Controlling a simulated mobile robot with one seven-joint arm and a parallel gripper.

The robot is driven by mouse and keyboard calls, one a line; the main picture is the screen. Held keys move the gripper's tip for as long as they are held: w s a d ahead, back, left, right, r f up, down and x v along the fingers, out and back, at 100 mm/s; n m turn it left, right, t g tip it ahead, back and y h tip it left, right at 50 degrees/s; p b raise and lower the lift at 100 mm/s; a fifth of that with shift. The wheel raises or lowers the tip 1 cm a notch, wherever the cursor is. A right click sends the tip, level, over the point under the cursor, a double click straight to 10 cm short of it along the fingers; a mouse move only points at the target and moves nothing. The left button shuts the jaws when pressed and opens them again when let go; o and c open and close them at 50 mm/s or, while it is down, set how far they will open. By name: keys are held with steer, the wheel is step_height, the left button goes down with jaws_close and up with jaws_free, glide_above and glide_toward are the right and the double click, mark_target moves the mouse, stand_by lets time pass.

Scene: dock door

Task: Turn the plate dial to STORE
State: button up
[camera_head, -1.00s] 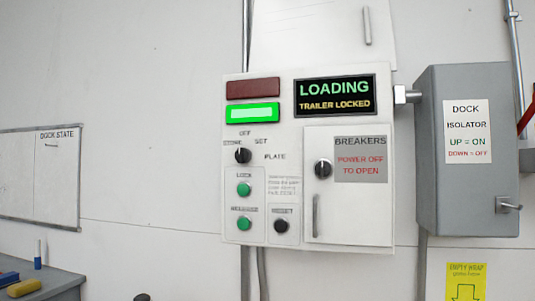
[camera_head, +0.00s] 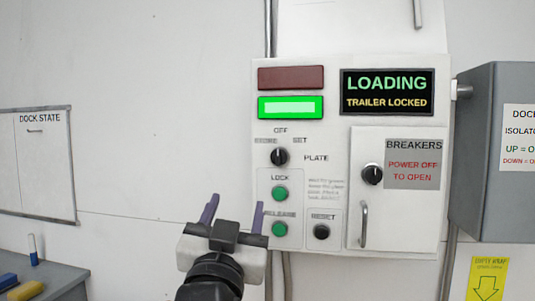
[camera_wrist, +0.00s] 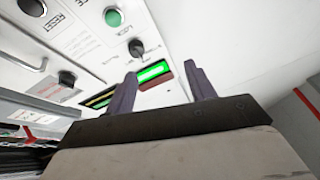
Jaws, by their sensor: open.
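The plate dial (camera_head: 279,156) is a black knob on the white control panel (camera_head: 335,215), with OFF, STORE, SET and PLATE printed around it. Its white mark points about straight up, near OFF. In the wrist view the dial (camera_wrist: 137,48) shows beyond the fingers, at a slant. My gripper (camera_head: 234,212) is open and empty, with two purple fingers, below and left of the dial and apart from it. The fingers also show in the wrist view (camera_wrist: 161,85). The display (camera_head: 387,93) reads LOADING, TRAILER LOCKED.
Below the dial are the green LOCK button (camera_head: 280,193), the green RELEASE button (camera_head: 279,229) and the black RESET button (camera_head: 321,231). The breakers door (camera_head: 375,225) has its own knob (camera_head: 372,174) and a handle. A grey isolator box (camera_head: 485,190) stands right.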

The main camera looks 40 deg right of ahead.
mark_target(278, 163)
steer(key=w+d+r+p, duration=0.1)
steer(key=d, duration=0.3)
steer(key=w+d+r+m+g+h+p, duration=0.1)
steer(key=w+d+r+p, duration=0.1)
steer(key=d, duration=0.2)
steer(key=w+d+r+g+p, duration=0.1)
steer(key=d+r+p, duration=0.1)
steer(key=d, duration=0.2)
steer(key=shift+w+r+m+h, duration=0.25)
steer(key=shift+m+h, duration=0.05)
steer(key=shift+m, duration=0.1)
steer(key=shift+w+d+r+p, duration=0.1)
steer(key=shift+w+d+p, duration=0.35)
steer(key=shift+c, duration=0.3)
steer(key=c, duration=0.9)
